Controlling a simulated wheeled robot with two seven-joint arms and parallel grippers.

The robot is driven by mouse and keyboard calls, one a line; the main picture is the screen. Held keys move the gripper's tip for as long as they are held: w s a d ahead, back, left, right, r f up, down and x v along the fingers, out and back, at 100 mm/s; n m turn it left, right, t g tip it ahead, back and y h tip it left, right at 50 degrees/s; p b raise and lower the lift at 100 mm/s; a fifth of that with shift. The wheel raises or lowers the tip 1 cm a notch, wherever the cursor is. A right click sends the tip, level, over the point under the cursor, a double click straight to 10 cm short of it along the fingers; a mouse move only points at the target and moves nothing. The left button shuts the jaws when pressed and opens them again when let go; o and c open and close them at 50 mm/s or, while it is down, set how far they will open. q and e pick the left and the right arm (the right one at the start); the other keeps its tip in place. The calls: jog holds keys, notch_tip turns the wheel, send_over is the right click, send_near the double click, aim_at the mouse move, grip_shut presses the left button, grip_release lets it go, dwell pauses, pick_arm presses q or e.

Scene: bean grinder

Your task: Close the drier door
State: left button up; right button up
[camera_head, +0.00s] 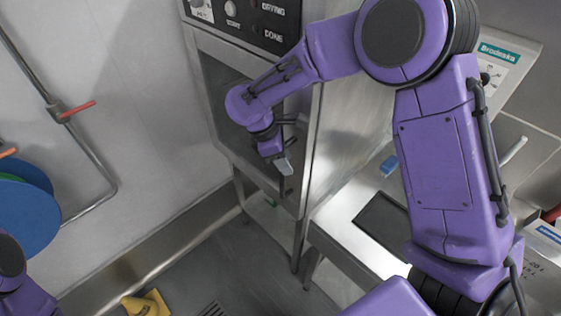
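The drier (349,130) is a tall steel cabinet at the upper centre, with a dark control panel (245,18) on top. Its framed front, where the drier door (219,85) sits, faces left. My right arm crosses in front and covers much of it, so I cannot tell how far the door stands open. My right gripper (284,165) points down in front of the lower part of this front, close to a thin dark bar. Its fingers are small and partly hidden, and contact is unclear. Only a piece of my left arm shows at the lower left corner; its gripper is out of view.
A steel counter (345,208) with a small blue object (389,165) stands right of the drier. A yellow object (146,304) lies on the floor (235,270). A wall pipe with a red lever (78,109) and a blue disc (28,215) are at the left.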

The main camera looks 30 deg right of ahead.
dwell(0.3)
jog(key=b+v, duration=0.2)
jog(key=v, duration=0.8)
jog(key=shift+r, duration=0.25)
jog(key=shift+a, duration=0.1)
